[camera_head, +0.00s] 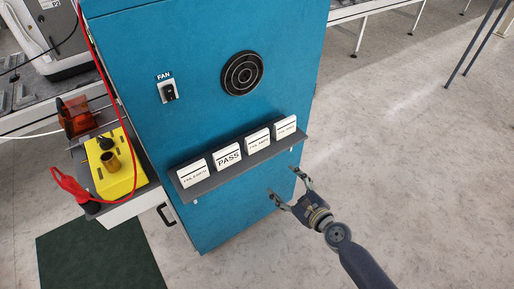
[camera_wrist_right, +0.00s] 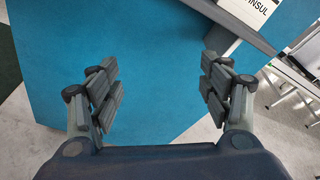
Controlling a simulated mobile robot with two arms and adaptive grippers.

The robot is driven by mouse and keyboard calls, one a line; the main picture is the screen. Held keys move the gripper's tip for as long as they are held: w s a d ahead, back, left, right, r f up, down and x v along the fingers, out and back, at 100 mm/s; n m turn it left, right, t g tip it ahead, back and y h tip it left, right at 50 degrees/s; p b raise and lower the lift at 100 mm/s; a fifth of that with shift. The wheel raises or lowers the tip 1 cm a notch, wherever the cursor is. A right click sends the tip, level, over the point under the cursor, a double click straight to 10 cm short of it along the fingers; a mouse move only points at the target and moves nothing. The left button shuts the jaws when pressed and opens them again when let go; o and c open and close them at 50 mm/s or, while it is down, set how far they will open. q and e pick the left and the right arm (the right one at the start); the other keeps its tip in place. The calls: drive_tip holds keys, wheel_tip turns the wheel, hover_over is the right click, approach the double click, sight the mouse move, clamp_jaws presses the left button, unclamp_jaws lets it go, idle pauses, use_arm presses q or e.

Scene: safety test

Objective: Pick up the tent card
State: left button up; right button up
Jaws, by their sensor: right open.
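Several white tent cards stand in a row on a narrow grey shelf (camera_head: 237,166) on the blue cabinet's face. The leftmost card (camera_head: 193,173) has small print. The second card (camera_head: 227,155) reads PASS. The third card (camera_head: 258,140) and the rightmost card (camera_head: 285,127) also have small print. My right gripper (camera_head: 281,181) is open and empty, below and apart from the shelf's right part. In the right wrist view, my open right gripper (camera_wrist_right: 160,78) faces the blue panel. A card (camera_wrist_right: 250,14) ending in INSUL is partly cut off at upper right. My left gripper is not in view.
The blue cabinet (camera_head: 150,45) carries a FAN switch (camera_head: 168,91) and a round black vent (camera_head: 242,73). At left, a yellow box (camera_head: 116,180) and red cable stand on a bench. Floor (camera_head: 400,130) to the right is clear.

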sight(259, 138)
drive_tip(key=w+a+r+m, duration=0.1)
drive_tip(key=w+a+r, duration=0.1)
drive_tip(key=r, duration=0.1)
drive_tip(key=w+a+r+m+t+y, duration=0.1)
drive_tip(key=r+m, duration=0.1)
drive_tip(key=r, duration=0.2)
drive_tip(key=w+a+r+m+t+y, duration=0.1)
drive_tip(key=w+a+r+m, duration=0.1)
drive_tip(key=r, duration=0.2)
drive_tip(key=shift+w+a, duration=0.3)
drive_tip(key=x, duration=0.5)
drive_tip(key=shift+w+a+r, duration=0.25)
drive_tip(key=shift+a+r, duration=0.05)
drive_tip(key=c, duration=0.7)
